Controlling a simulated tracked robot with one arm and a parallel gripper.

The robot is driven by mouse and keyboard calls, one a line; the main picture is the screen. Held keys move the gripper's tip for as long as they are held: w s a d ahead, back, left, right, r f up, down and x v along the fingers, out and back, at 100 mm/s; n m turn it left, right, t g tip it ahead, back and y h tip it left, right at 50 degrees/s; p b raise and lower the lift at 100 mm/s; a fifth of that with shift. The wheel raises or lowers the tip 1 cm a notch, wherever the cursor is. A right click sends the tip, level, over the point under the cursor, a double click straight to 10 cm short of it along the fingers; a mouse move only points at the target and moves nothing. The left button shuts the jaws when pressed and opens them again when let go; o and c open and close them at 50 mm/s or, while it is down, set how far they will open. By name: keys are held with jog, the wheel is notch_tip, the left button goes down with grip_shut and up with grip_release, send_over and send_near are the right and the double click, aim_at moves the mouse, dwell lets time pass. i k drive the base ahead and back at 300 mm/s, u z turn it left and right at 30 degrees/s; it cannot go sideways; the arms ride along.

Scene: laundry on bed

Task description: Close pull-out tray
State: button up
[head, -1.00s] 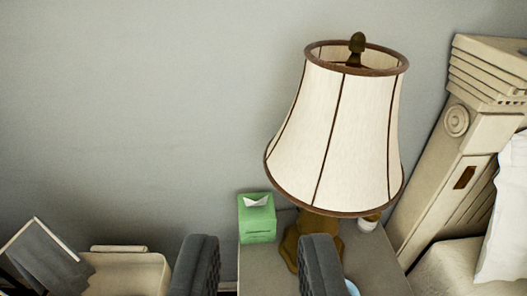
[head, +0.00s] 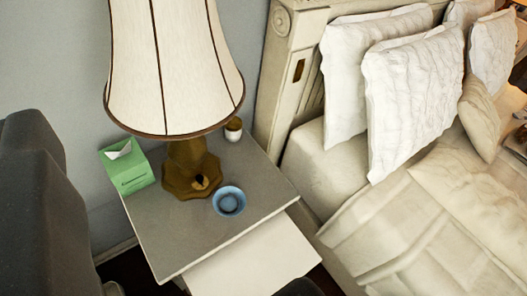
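The pull-out tray (head: 262,258) is a flat white panel sticking out from under the grey top of the nightstand (head: 225,232), towards the bottom of the view. Its near end runs towards the lower edge of the picture. My gripper (head: 206,289) shows only as dark tips at the bottom edge, set apart on either side of the tray area; it looks open and empty. Most of it is out of view, and I cannot tell whether it touches the tray.
On the nightstand stand a lamp (head: 172,70), a green tissue box (head: 128,172), a blue bowl (head: 229,201) and a small white cup (head: 233,130). The bed (head: 430,230) with white pillows (head: 410,95) is close on the right. A large dark shape (head: 45,200) fills the left.

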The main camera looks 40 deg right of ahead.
aim_at(265, 259)
jog(key=u, duration=0.1)
jog(key=k, duration=1.2)
jog(key=z, duration=0.55)
